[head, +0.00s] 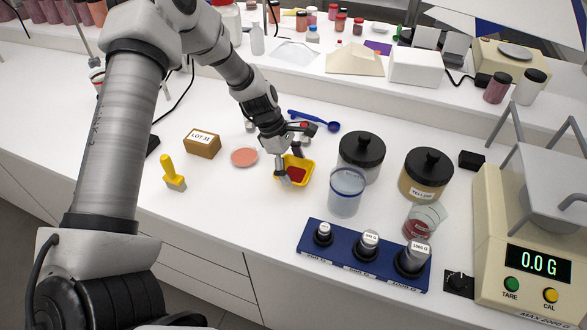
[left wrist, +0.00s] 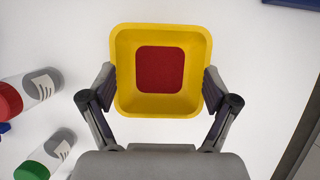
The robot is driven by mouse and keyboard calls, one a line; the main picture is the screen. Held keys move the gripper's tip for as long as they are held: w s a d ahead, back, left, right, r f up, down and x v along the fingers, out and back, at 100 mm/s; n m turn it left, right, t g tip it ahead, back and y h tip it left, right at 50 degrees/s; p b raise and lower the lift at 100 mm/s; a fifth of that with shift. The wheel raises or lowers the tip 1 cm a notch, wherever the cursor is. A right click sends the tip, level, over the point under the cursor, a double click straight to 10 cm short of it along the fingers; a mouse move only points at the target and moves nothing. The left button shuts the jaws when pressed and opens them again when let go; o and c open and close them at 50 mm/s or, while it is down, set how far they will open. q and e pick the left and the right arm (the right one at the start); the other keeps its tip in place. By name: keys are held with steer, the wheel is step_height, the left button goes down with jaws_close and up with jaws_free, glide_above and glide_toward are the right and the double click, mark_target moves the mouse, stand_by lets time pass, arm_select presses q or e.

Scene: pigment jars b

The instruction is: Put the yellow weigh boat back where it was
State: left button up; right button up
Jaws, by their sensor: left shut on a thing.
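The yellow weigh boat (head: 306,177) is a small square dish with red content in its middle. It also shows in the left wrist view (left wrist: 160,107), with its open side facing the camera. My left gripper (head: 290,168) is shut on it, with one finger against each side wall in the left wrist view (left wrist: 158,92). The boat is at or just above the white counter; I cannot tell which. My right gripper is in neither view.
A pink disc (head: 244,157) and the LOT 21 box (head: 202,143) lie left of the boat. A clear cup (head: 346,190) and black-lidded jars (head: 362,150) stand right. A blue weight tray (head: 312,247) is in front; the scale (head: 520,240) reads 0.0 G.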

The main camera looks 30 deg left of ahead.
arm_select(q)
steer(key=shift+w+f, duration=0.1)
steer(key=shift+f, duration=0.45)
steer(key=shift+s+d+r, duration=0.1)
steer(key=shift+s, duration=0.1)
steer(key=o, duration=0.6)
steer(key=shift+w+f, duration=0.1)
steer(key=shift+f, duration=0.15)
steer(key=shift+o, duration=0.2)
steer(key=shift+r, duration=0.15)
steer(key=shift+r, duration=0.3)
steer(key=v, duration=1.1)
steer(key=shift+a+r, duration=0.25)
steer(key=shift+a, duration=0.05)
